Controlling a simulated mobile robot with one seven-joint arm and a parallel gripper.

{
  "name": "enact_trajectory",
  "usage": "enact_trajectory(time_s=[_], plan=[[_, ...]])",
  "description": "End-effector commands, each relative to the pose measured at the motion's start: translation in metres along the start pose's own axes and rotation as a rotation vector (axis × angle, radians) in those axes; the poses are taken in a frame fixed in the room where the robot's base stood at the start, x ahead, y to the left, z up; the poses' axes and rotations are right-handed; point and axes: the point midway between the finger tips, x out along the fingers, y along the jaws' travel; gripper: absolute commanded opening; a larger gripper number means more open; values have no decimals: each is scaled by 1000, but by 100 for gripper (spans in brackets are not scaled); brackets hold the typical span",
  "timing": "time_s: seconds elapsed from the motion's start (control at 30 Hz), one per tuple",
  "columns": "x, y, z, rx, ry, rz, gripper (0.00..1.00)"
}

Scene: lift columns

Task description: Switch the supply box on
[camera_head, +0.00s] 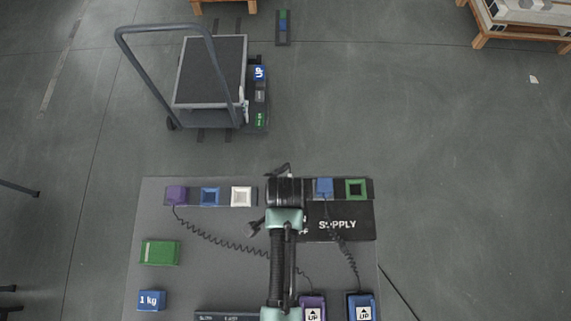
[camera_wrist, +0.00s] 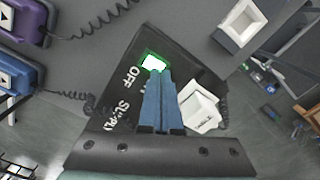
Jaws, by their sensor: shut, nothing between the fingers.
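The supply box (camera_head: 355,222) is a black box marked SUPPLY on the grey board, partly hidden behind my arm in the head view. In the wrist view the supply box (camera_wrist: 108,100) shows the words SUPPLY and OFF, and a small bright white square with a green border (camera_wrist: 153,61). My gripper (camera_wrist: 158,76) is shut and empty. Its blue fingertips are just below that square, over the box; I cannot tell if they touch it. A white block (camera_wrist: 200,112) is right beside the fingers. In the head view my arm hides the fingers.
Sockets line the board's far edge, including a white one (camera_head: 241,196) and a green one (camera_head: 356,188). Coiled cords run to purple (camera_head: 312,303) and blue (camera_head: 361,305) UP pendants.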

Motion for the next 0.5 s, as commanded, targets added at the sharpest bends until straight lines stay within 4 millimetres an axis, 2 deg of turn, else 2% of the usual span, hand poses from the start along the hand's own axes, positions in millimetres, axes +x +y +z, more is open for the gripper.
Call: enact_trajectory(time_s=[0.03, 0.5], plan=[[-9, 0, 0, 0, 0, 0, 0], [-44, 0, 0, 0, 0, 0, 0]])
